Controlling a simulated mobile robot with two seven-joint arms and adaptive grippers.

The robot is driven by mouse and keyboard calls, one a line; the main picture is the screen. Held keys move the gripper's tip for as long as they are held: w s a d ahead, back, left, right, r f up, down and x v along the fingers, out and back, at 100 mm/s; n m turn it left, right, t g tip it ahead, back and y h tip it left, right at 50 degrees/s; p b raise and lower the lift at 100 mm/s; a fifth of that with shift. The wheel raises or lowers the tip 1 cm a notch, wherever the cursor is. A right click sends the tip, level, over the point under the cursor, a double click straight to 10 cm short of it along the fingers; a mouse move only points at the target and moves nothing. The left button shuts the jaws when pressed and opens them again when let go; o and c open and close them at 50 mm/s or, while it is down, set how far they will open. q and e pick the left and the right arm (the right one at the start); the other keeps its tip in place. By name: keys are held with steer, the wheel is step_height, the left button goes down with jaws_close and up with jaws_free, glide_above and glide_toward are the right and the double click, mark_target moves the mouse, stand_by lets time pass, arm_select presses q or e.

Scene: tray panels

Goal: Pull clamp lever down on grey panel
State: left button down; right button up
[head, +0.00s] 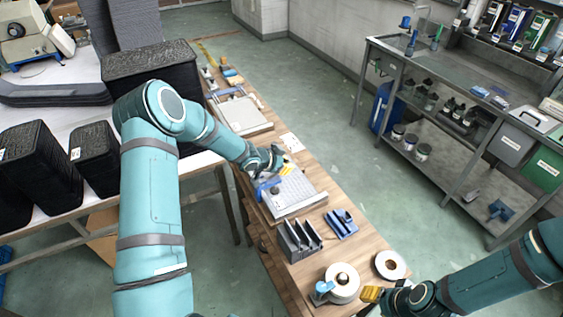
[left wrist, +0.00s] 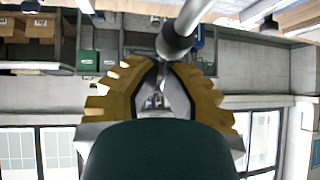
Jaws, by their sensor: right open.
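The grey panel (head: 299,199) lies on the wooden bench, with blue parts (head: 267,187) at its left edge. My left gripper (head: 286,170) is over the far end of this panel. In the left wrist view its yellow fingers (left wrist: 163,72) are close together at the tips. The metal clamp lever (left wrist: 176,40) comes in from above, and its thin end sits between the fingertips. In the head view my gripper hides the lever. My right gripper (head: 372,294) is open near the bench's front end, apart from the panel.
A second pale panel (head: 243,114) lies further back. A grey slotted holder (head: 298,241), a blue tray (head: 341,224), a white roll (head: 343,284) and a flat ring-shaped roll (head: 390,265) are nearer. Black bins (head: 95,160) stand left; a steel shelf (head: 440,165) stands right across open floor.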

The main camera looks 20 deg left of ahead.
arm_select(q)
steer(key=shift+w+d+f, duration=0.15)
steer(key=shift+w+f, duration=0.05)
steer(key=shift+f, duration=0.25)
arm_select(e)
steer(key=shift+f, duration=0.1)
arm_select(q)
steer(key=shift+s+d+f, duration=0.1)
steer(key=shift+s+f, duration=0.05)
